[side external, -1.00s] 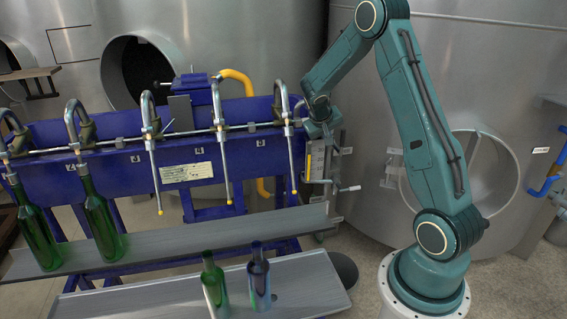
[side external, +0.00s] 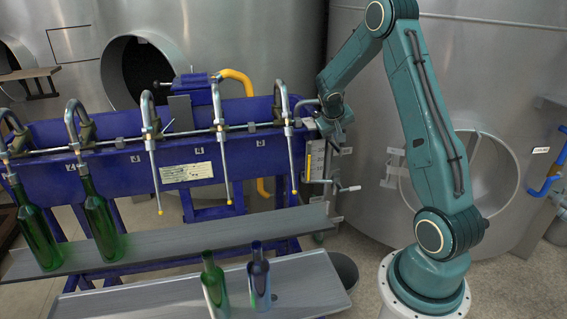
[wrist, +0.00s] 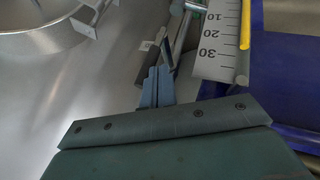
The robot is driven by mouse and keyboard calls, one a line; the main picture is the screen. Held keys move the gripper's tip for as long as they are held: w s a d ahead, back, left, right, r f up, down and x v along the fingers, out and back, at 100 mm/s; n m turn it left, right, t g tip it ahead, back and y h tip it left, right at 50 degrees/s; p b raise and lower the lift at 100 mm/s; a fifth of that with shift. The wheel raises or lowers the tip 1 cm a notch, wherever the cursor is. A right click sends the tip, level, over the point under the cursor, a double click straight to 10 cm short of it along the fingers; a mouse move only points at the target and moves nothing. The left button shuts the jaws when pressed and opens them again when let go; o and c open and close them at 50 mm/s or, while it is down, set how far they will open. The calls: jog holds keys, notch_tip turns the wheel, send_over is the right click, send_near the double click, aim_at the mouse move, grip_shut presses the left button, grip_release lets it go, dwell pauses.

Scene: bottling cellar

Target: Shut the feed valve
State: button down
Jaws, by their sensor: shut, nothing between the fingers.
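My gripper (side external: 335,135) is at the right end of the blue bottling machine (side external: 130,185), above the crank handle. In the wrist view the narrow grey-blue fingers (wrist: 156,88) are together and empty. Just beyond their tips are thin grey rods and a small label, which they seem not to hold. A grey bent lever or pipe end (side external: 303,103) shows at the right end of the machine's feed pipe, close to my wrist. I cannot tell for sure whether it is the feed valve, or its position.
A scale with a yellow bar (wrist: 245,25) stands right of the fingers; below it in the side view is a crank handle (side external: 348,188). Green bottles (side external: 103,225) stand under the spouts. A blue-handled fitting (side external: 545,187) is on the right tank.

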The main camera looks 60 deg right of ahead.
jog(key=shift+s+d+r+y, duration=0.1)
jog(key=shift+s+d+y, duration=0.25)
jog(key=shift+y, duration=0.15)
jog(key=s+d+f+t+y, duration=0.1)
jog(key=s+d+f, duration=0.4)
jog(key=s+d, duration=0.2)
jog(key=shift+s+d+m+t, duration=0.2)
jog(key=shift+m+t, duration=0.1)
jog(key=shift+m, duration=0.1)
dwell(1.0)
jog(key=shift+r, duration=0.1)
dwell(0.5)
jog(key=v, duration=1.3)
jog(key=shift+r, duration=0.2)
jog(key=shift+s+a, duration=0.1)
jog(key=shift+s, duration=0.05)
